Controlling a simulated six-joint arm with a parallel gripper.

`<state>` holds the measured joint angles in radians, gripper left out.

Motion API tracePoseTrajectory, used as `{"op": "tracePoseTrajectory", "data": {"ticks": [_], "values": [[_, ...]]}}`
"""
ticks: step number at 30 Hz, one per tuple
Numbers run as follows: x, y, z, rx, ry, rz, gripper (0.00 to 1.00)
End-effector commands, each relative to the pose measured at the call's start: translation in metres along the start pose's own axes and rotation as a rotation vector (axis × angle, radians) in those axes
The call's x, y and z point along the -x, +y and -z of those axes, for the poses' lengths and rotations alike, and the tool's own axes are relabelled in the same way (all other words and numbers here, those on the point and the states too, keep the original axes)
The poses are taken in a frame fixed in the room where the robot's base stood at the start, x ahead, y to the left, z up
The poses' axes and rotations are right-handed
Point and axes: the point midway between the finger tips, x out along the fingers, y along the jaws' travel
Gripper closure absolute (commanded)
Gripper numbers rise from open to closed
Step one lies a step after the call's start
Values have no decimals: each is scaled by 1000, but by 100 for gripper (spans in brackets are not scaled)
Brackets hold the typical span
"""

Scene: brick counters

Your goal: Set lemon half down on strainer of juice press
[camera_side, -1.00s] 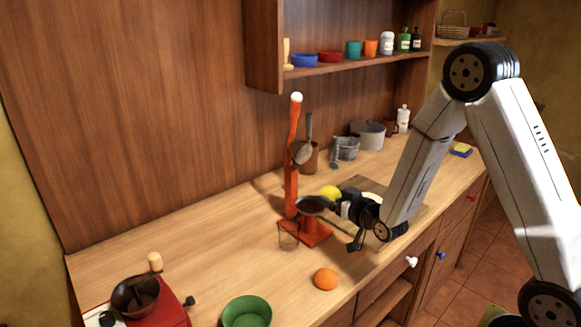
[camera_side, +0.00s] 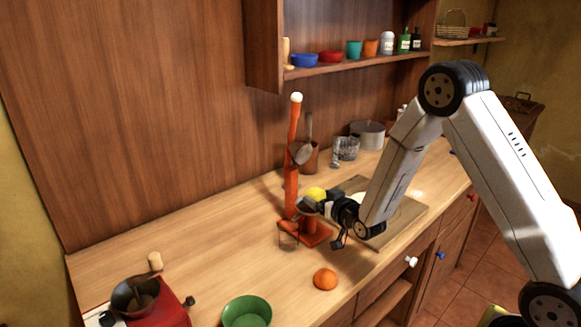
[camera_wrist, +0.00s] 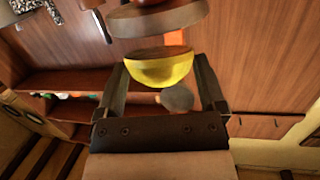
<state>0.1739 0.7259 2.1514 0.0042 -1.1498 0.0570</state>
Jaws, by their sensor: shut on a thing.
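The yellow lemon half (camera_side: 316,193) is held at the tips of my gripper (camera_side: 322,203). It shows between the two fingers in the wrist view (camera_wrist: 158,68), where my gripper (camera_wrist: 160,72) is shut on it. The juice press (camera_side: 291,180) is orange-red, with a tall column and a white knob on top. Its dark strainer (camera_side: 306,209) is partly hidden by my gripper. The lemon half appears over or just above the strainer; I cannot tell whether they touch. A grey-brown disc-like part (camera_wrist: 157,20) shows beyond the lemon half in the wrist view.
A clear glass (camera_side: 288,236) stands at the press's foot. An orange (camera_side: 325,279) and a green bowl (camera_side: 247,312) are nearer the front edge. A cutting board (camera_side: 405,212) lies under my arm. A brown pot with a ladle (camera_side: 308,160) stands behind the press.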

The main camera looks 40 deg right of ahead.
Motion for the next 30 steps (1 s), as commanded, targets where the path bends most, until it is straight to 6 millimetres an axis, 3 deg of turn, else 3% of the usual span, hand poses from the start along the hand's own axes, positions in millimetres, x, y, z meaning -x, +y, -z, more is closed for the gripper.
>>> {"op": "tracePoseTrajectory", "data": {"ticks": [12, 25, 26, 30], "values": [[-16, -2, -8, 0, 2, 0, 70], [-18, -2, -9, 0, 2, 0, 70], [-18, -2, -9, 0, 2, 0, 1], [-18, -2, -9, 0, 2, 0, 0]]}}
